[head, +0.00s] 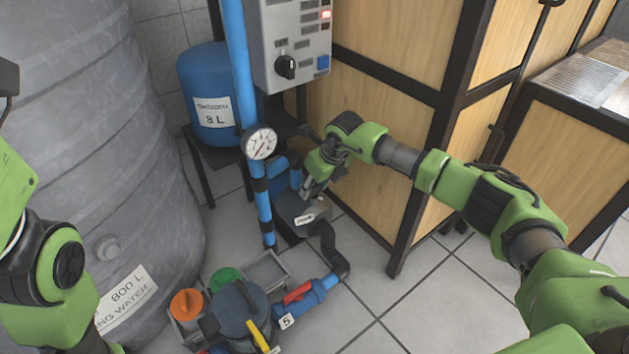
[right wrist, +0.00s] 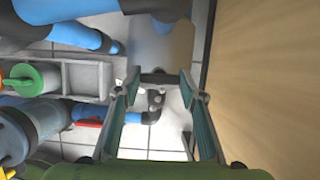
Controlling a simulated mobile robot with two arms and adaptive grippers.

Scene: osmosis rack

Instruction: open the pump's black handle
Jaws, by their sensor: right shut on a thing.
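The grey pump (head: 298,212) stands on the floor between the blue pipe and the wooden cabinet, with a white label on it. My right gripper (head: 312,188) reaches down to the pump's upper side and covers part of it. In the right wrist view, my right gripper (right wrist: 160,78) has its two fingers on either side of a dark piece, the pump's black handle (right wrist: 157,78). The fingers are closed on it. In the head view the handle is hidden by the gripper. My left arm shows at the left edge, but its gripper is out of view.
A pressure gauge (head: 261,142) sits on the upright blue pipe, close to my right gripper. A wooden cabinet (head: 350,130) stands right behind it. A large grey tank (head: 90,130) fills the left. A red-handled valve (head: 297,293) lies in front; tiles at right are clear.

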